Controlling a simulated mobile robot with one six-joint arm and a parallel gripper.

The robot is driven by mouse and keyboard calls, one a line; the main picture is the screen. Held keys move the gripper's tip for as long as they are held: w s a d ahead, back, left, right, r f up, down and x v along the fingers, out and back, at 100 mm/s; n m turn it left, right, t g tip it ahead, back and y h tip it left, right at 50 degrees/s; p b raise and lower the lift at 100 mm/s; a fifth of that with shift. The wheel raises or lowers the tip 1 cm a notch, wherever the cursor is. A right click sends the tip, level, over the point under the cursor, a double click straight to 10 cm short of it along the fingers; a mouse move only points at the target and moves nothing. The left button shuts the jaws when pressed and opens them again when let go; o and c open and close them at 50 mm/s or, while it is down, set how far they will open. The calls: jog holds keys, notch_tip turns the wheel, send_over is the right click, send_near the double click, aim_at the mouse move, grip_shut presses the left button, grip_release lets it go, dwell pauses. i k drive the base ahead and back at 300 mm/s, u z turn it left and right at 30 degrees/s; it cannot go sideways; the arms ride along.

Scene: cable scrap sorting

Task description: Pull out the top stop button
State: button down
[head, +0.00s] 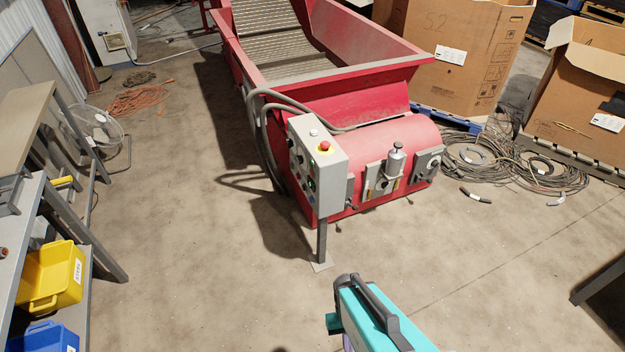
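The top stop button (324,146) is a red mushroom cap on a yellow base. It sits on the top face of a grey control box (330,172) in the head view. Whether it is pressed in or out is too small to tell. A small white knob or lamp (314,132) is beside it on the same top face. The box's front carries dark controls and a green one (312,185). The box stands on a grey post (322,243). My gripper is not recognisable in this view.
A red conveyor machine (285,75) stands right behind the box, with grey hoses (258,110) beside it. Cable coils (470,155) and cartons (455,55) lie right. Shelves with a yellow bin (60,265) stand left. The floor in front of the post is mostly clear.

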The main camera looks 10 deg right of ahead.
aim_at(326, 145)
jog(key=i, duration=0.85)
jog(key=z, duration=0.05)
